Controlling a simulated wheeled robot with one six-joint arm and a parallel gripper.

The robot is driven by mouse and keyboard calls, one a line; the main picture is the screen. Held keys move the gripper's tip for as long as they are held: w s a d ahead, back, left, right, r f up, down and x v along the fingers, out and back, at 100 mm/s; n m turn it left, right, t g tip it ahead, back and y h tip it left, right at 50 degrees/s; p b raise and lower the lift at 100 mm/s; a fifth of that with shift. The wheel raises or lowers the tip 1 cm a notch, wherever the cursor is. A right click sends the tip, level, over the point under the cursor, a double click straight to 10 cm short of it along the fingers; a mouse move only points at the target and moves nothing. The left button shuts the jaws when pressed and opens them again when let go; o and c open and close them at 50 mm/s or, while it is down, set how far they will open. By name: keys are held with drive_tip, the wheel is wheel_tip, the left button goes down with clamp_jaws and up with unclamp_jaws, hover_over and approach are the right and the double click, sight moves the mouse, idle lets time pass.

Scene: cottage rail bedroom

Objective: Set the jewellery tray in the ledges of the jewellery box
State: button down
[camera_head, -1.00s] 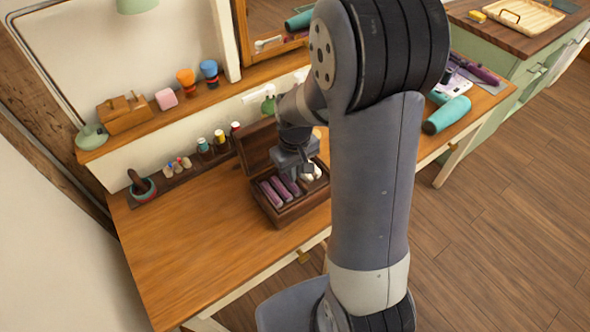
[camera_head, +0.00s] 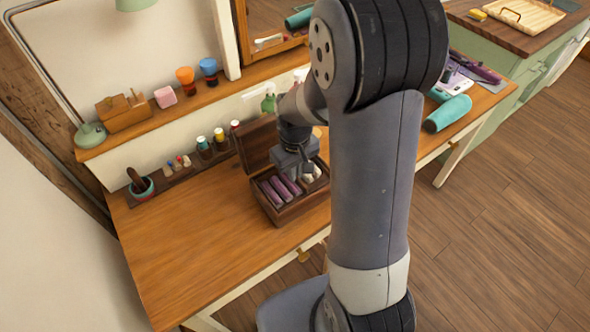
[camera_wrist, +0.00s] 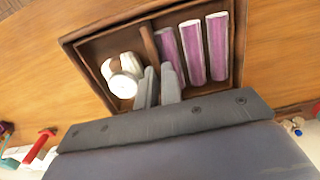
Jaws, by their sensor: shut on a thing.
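The jewellery box (camera_head: 292,217) is dark wood and stands on the dressing table with its lid (camera_head: 258,143) open at the back. The wooden jewellery tray (camera_wrist: 148,38) lies within the box's outline. It carries purple rolls (camera_wrist: 193,50) on one side of a divider and white round pieces (camera_wrist: 122,78) on the other. My gripper (camera_head: 303,178) is over the box and shut on the tray's divider; its fingers also show in the wrist view (camera_wrist: 158,78). The tray looks roughly level with the box rim. I cannot tell whether it rests on the ledges, which are hidden.
The table top (camera_head: 205,235) is clear to the left of the box. A rack of small bottles (camera_head: 205,148) stands behind it, and a mortar (camera_head: 140,186) is at the far left. My arm hides the table right of the box.

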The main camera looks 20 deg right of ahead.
drive_tip(key=c, duration=1.5)
unclamp_jaws()
drive_tip(key=shift+r, duration=0.1)
wheel_tip(320, 180, up, 11)
drive_tip(key=shift+f, duration=0.2)
drive_tip(key=shift+f+p, duration=0.3)
drive_tip(key=shift+f, duration=4.75)
drive_tip(key=shift+f, duration=0.15)
